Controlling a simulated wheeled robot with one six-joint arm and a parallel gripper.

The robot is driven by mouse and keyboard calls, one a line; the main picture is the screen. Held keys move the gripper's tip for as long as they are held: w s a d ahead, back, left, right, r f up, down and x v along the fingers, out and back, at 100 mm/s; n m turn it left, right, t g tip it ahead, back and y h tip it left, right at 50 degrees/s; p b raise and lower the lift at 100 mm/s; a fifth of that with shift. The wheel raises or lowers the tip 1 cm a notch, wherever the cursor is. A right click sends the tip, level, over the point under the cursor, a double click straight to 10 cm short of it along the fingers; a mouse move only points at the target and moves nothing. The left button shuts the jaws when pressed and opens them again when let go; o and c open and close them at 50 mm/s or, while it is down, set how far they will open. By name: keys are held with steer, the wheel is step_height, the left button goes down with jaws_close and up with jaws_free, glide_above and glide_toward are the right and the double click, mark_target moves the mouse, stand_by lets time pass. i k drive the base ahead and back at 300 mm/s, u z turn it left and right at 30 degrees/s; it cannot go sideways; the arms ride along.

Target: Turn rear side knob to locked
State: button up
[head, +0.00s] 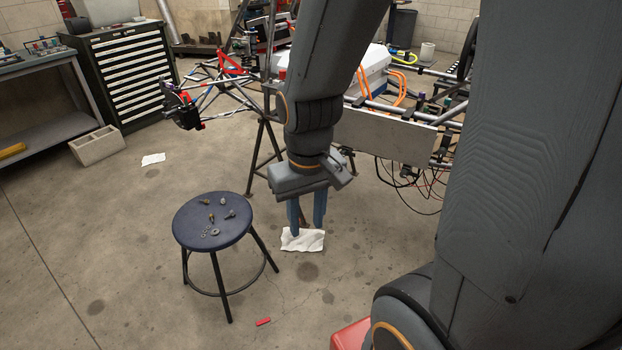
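My gripper (307,213) hangs pointing down in the middle of the head view. Its two blue-grey fingers are apart with a gap between them, and nothing shows in the gap but the floor and a white rag behind. The tube chassis (385,108) stands behind my arm on a dark stand, with a grey side panel (388,137), orange cables and hanging wires. My arm hides part of the chassis. I cannot make out the rear side knob in this view. My gripper is in front of the chassis and apart from it.
A blue-topped stool (212,222) with small metal parts stands left of my gripper. A white rag (302,239) and a red piece (263,321) lie on the floor. A drawer cabinet (122,72), workbench (45,95) and concrete block (97,146) stand left. Floor at left front is clear.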

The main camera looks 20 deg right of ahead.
mark_target(343, 153)
steer(key=z, duration=0.75)
steer(key=i, duration=0.75)
steer(key=z, duration=0.05)
